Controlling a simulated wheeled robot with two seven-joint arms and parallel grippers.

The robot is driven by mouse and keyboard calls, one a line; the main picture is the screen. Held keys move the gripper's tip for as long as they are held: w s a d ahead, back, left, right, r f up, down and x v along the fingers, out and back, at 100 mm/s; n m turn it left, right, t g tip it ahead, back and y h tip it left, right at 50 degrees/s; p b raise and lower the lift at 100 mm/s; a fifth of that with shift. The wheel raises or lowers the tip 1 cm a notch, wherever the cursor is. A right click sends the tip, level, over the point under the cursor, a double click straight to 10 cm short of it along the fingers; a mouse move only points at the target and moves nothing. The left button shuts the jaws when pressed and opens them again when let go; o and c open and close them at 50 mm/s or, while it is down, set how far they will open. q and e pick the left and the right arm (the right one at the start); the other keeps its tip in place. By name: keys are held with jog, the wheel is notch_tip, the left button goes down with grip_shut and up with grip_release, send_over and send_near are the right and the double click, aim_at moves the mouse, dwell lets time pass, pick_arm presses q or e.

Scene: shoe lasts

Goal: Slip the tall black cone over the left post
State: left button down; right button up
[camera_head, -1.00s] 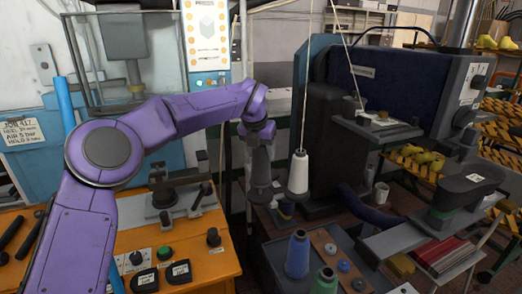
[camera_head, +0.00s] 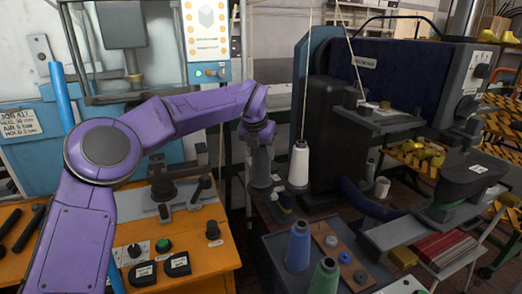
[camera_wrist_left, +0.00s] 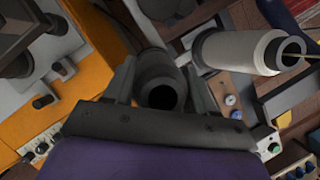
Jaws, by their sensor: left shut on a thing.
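My left gripper (camera_head: 258,133) is shut on the tall black cone (camera_head: 262,165), which hangs roughly upright below it, left of a white cone. In the left wrist view the black cone (camera_wrist_left: 160,82) sits between the two fingers of my left gripper (camera_wrist_left: 160,92), its dark round opening towards the camera. I cannot make out the left post; the cone and arm may hide it. My right gripper is not in view.
The white cone (camera_head: 299,165) has thread rising from it. A blue cone (camera_head: 298,246) and a green cone (camera_head: 324,277) stand at the front beside a brown board (camera_head: 330,233) with small round pieces. An orange bench (camera_head: 205,258) is at left, a dark machine (camera_head: 335,140) at right.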

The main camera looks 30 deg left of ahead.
pick_arm(q)
jog(key=shift+f+b, duration=0.4)
jog(key=shift+f, duration=0.2)
jog(key=shift+c, duration=1.4)
grip_release()
jog(key=v, duration=1)
jog(key=shift+s+r+b, duration=0.2)
jog(key=shift+r+b, duration=0.05)
jog(key=shift+b, duration=0.1)
